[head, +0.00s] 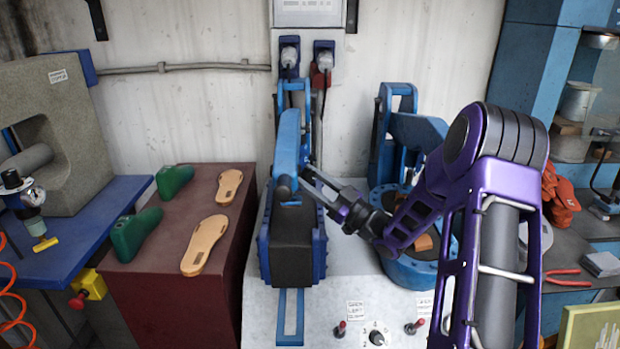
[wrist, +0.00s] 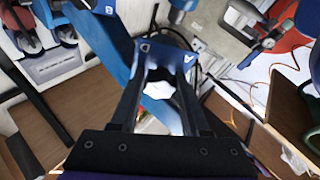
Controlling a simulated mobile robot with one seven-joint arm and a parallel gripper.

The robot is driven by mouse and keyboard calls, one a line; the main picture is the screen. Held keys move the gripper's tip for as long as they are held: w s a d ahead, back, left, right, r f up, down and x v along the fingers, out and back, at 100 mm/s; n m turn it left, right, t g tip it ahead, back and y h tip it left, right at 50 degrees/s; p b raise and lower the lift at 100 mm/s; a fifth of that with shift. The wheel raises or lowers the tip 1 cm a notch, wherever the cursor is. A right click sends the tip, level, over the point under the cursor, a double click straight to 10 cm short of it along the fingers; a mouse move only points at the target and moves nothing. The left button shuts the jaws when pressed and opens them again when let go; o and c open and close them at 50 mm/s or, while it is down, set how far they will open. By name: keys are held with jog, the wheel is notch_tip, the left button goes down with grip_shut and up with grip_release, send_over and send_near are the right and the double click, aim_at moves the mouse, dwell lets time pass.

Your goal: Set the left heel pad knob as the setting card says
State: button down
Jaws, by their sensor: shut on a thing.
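My gripper (head: 312,185) reaches left to the upper arm of the left blue press (head: 289,140). In the wrist view its dark fingers (wrist: 165,58) are closed on a blue part of that press. I cannot tell whether this part is the left heel pad knob. A dark round end (head: 283,188) shows on the press arm, just left of the fingertips. A dial knob (head: 376,338) with numbers around it sits on the front panel. A white sheet on a greenish board (head: 590,328) stands at lower right; its text is too small to read, and I cannot tell whether it is the setting card.
A second blue press (head: 412,268) stands behind my arm. Two toggle switches, left (head: 340,328) and right (head: 414,327), flank the dial. Soles (head: 207,244) and green lasts (head: 136,233) lie on the maroon block (head: 170,285) at left. Red pliers (head: 567,277) lie at right.

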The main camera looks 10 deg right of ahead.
jog(key=shift+m+t+h, duration=0.7)
jog(key=shift+m, duration=1)
jog(key=shift+c, duration=1.9)
grip_release()
jog(key=v, duration=1.7)
jog(key=shift+s+b, duration=0.15)
jog(key=shift+b, duration=0.25)
jog(key=shift+f, duration=0.1)
